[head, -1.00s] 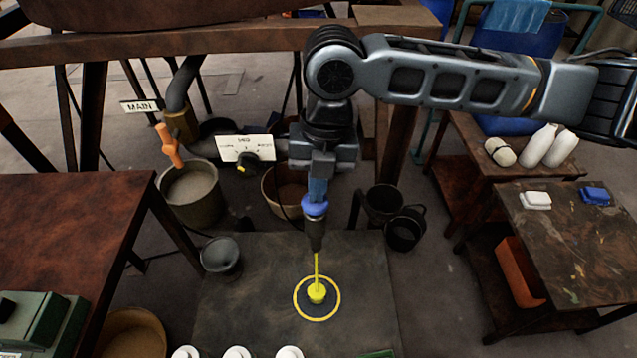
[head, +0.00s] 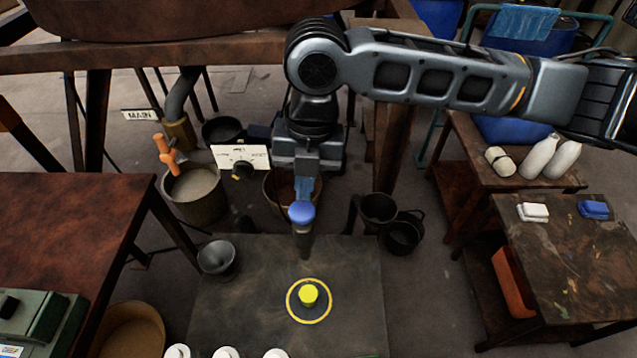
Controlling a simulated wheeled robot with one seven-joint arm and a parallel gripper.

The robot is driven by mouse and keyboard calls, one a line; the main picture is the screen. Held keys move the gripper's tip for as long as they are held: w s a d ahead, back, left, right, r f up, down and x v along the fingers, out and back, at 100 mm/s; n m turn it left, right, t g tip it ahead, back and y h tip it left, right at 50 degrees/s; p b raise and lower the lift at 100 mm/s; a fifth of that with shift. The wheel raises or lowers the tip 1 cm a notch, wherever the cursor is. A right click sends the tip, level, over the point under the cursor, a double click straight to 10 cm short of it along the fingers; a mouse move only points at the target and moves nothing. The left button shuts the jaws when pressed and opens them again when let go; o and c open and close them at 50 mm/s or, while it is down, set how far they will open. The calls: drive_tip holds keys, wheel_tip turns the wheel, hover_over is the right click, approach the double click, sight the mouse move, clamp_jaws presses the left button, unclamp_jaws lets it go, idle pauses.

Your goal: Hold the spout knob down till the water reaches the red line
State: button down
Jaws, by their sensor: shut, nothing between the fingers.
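A round blue knob (head: 302,212) sits on top of a dark spout (head: 304,244), which hangs over a dark bench top. My gripper (head: 304,192) is shut and empty, pointing down just above and behind the knob; I cannot tell whether its fingertips touch it. Below the spout, a small yellow vessel or patch of yellow liquid (head: 308,295) sits inside a yellow ring (head: 309,319) on the bench. No stream shows between spout and ring. No red line or water level can be made out.
The dark bench top (head: 230,310) has white round objects (head: 225,353) along its front edge. A grey funnel-like cup (head: 216,258) stands left of the spout. Black buckets (head: 402,237) sit to the right.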

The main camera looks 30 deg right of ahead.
wheel_tip(320, 180, up, 10)
drive_tip(key=d+b, duration=0.1)
drive_tip(key=shift+w, duration=0.15)
drive_tip(key=shift+d+f, duration=0.1)
idle(0.4)
